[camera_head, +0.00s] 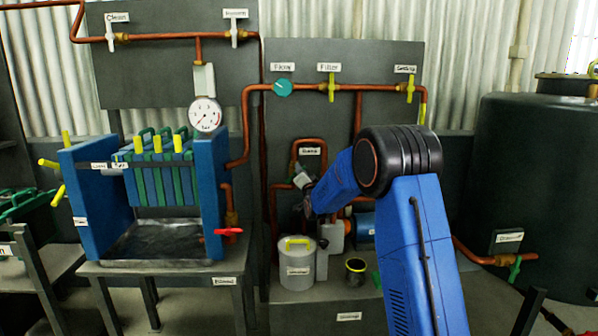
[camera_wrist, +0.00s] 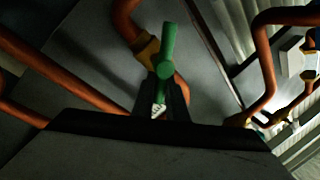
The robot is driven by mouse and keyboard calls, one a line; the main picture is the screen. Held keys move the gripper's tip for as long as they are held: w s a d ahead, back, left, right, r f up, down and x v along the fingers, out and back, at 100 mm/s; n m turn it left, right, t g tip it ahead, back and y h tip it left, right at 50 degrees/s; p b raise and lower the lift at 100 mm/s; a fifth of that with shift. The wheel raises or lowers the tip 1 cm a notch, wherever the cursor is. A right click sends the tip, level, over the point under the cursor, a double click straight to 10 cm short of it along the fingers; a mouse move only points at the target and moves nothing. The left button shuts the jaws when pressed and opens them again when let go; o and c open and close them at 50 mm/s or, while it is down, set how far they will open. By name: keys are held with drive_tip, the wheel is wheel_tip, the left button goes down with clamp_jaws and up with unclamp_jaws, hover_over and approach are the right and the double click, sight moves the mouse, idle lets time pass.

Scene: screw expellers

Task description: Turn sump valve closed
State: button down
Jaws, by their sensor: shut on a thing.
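In the wrist view, a green valve handle (camera_wrist: 167,50) sits at a brass fitting (camera_wrist: 149,52) on a copper pipe. The handle stands nearly upright in the picture. My gripper (camera_wrist: 172,92) is shut on its lower end, between the dark jaws. A small white tag (camera_wrist: 158,111) shows at the jaws; its writing is too small to read. In the head view, my gripper (camera_head: 307,206) is at the pipes below a small label that seems to read "Sump" (camera_head: 310,151). The green handle is hidden there by my wrist.
The blue filter press (camera_head: 95,190) is to the left, a large dark tank (camera_head: 540,190) to the right. Copper pipes (camera_head: 358,115) run close behind my arm.

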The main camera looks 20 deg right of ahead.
drive_tip(key=m, duration=0.1)
drive_tip(key=m+h, duration=0.1)
drive_tip(key=m, duration=0.1)
drive_tip(key=f+m, duration=0.1)
drive_tip(key=shift+d+m+t, duration=0.25)
drive_tip(key=shift+m+t, duration=0.05)
drive_tip(key=shift+s+d+f+m+h, duration=0.1)
drive_tip(key=shift+f+m+h, duration=0.15)
drive_tip(key=shift+m+h, duration=0.8)
drive_tip(key=shift+d+f+m+h, duration=0.1)
drive_tip(key=shift+f+m+h, duration=0.15)
drive_tip(key=shift+m, duration=1.5)
drive_tip(key=c, duration=1.7)
unclamp_jaws()
drive_tip(key=shift+c, duration=0.2)
drive_tip(key=v, duration=1.7)
drive_tip(key=shift+s, duration=0.2)
drive_tip(key=shift+a+r, duration=0.1)
drive_tip(key=shift+r, duration=0.05)
